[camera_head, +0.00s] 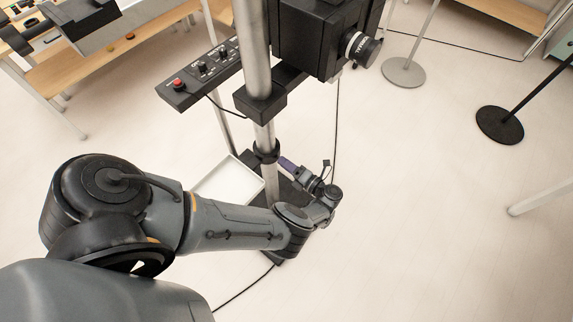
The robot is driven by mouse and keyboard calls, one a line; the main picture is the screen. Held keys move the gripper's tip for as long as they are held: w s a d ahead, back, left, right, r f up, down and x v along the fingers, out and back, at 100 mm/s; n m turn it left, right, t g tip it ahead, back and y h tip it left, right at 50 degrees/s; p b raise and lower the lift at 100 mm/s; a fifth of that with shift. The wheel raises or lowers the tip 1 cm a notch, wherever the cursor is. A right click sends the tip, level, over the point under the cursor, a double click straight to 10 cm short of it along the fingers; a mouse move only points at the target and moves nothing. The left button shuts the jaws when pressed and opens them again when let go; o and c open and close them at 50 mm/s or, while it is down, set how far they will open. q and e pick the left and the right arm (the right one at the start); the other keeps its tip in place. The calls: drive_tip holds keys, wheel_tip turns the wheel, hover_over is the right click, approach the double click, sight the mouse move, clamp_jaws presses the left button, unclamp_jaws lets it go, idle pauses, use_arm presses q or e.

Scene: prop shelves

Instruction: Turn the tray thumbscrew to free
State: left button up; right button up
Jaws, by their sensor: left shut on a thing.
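The white tray (231,187) sits low beside the metal post (252,42), to its left, partly hidden behind my left arm. A black collar (266,151) wraps the post just above the tray. My left gripper (283,161), with purple fingers, reaches in from the right and meets the collar's right side. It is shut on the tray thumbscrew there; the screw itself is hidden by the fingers. How far the screw is turned cannot be seen. My right gripper is not in view.
A black camera-like box (318,38) with a lens and a control panel (200,75) with a red button are mounted on the post above. A cable hangs right of the post. Wooden tables stand upper left. Round stand bases (403,72) (500,125) stand right; floor between is clear.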

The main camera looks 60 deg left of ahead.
use_arm(q)
drive_tip(key=shift+w+f+n+b, duration=0.1)
drive_tip(key=shift+n+b, duration=1.25)
drive_tip(key=shift+n, duration=5.75)
drive_tip(key=o, duration=1)
drive_tip(key=shift+o, duration=0.2)
